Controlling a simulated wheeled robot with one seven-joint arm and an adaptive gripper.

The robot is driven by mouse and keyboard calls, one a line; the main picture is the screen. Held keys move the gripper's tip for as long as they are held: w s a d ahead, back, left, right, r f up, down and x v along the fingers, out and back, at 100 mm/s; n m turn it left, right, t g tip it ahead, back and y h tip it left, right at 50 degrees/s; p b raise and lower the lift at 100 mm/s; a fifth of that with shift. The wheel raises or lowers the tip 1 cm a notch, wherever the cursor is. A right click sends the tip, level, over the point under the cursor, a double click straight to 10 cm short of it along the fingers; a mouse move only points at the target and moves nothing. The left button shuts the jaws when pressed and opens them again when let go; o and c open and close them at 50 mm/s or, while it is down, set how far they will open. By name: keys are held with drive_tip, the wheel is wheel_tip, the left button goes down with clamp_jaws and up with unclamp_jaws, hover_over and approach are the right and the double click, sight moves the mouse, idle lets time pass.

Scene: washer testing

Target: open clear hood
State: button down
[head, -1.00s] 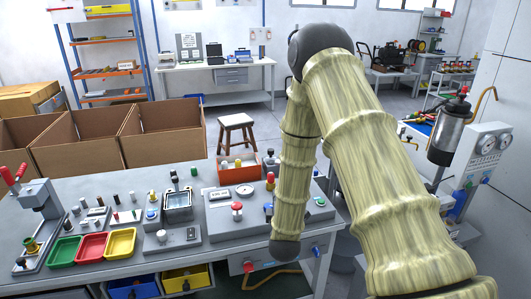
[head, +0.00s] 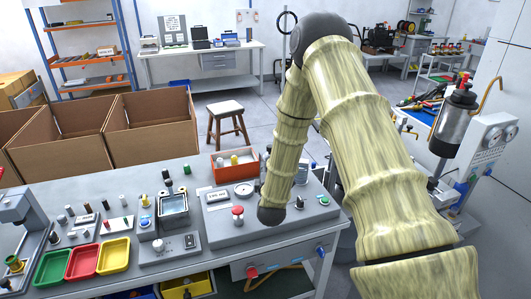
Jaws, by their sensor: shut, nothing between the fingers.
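A small box with a dark frame and a glassy, see-through top (head: 173,204) stands on a grey fixture on the bench. It looks like the clear hood, and it appears closed, though it is small in the picture. My arm comes in from the right, bends at a dark elbow, and its forearm hangs down to a dark wrist joint over the right part of the grey control panel (head: 222,224). That wrist is to the right of the hood and apart from it. My gripper is not visible; the arm hides whatever lies beyond the wrist.
Green, red and yellow trays (head: 114,256) lie left of the fixture. A red mushroom button (head: 237,214) and a gauge (head: 244,189) are on the panel. An orange bin (head: 235,163) sits behind it. A press (head: 15,235) stands at the left edge. Cardboard boxes (head: 148,128) stand behind the bench.

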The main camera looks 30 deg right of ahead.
sight(266, 154)
drive_tip(key=p+x, duration=0.2)
drive_tip(key=x, duration=0.6)
drive_tip(key=shift+p, duration=0.35)
drive_tip(key=shift+w+b, duration=0.35)
drive_tip(key=shift+b, duration=0.05)
